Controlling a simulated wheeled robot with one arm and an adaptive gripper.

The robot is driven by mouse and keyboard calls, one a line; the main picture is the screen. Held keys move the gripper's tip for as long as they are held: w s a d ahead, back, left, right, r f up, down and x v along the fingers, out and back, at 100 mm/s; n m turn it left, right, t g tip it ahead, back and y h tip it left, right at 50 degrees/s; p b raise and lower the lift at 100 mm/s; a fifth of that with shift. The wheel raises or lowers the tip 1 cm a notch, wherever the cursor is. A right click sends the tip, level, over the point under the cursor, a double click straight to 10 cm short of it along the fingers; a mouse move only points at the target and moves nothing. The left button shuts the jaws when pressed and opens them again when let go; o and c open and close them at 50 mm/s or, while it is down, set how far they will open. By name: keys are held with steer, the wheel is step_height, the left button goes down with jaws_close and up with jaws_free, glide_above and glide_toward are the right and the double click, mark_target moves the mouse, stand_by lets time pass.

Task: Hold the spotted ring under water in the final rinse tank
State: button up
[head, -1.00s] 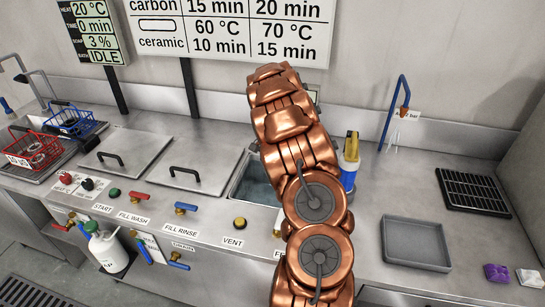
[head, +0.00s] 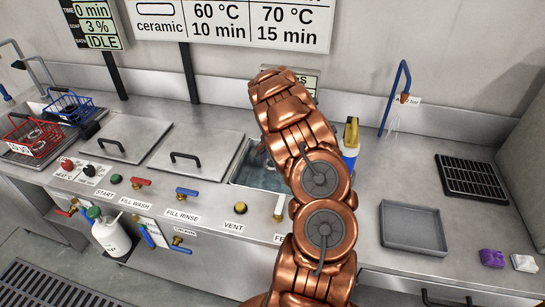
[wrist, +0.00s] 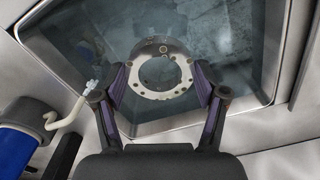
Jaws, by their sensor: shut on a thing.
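The spotted ring (wrist: 160,95), a pale metal ring with small dark holes around a large centre hole, is held between the purple-padded fingers of my gripper (wrist: 161,87). The gripper is shut on the ring's two sides. In the wrist view the ring is over the water of the rinse tank (wrist: 262,112), inside its rim. Its far part looks darker than its bright near part; I cannot tell how much is under water. In the head view the open tank (head: 244,172) is partly behind my arm, and the ring cannot be made out.
A blue and yellow bottle (head: 350,150) stands right of the tank; its blue body (wrist: 15,150) shows in the wrist view. Two lidded tanks (head: 195,160) are to the left. A blue hooked pipe (head: 400,85), grey tray (head: 413,228) and black rack (head: 472,177) are to the right.

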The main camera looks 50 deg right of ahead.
step_height(320, 180, down, 10)
steer(key=b, duration=0.5)
steer(key=shift+f+b, duration=0.25)
steer(key=shift+b, duration=0.1)
stand_by(6.7)
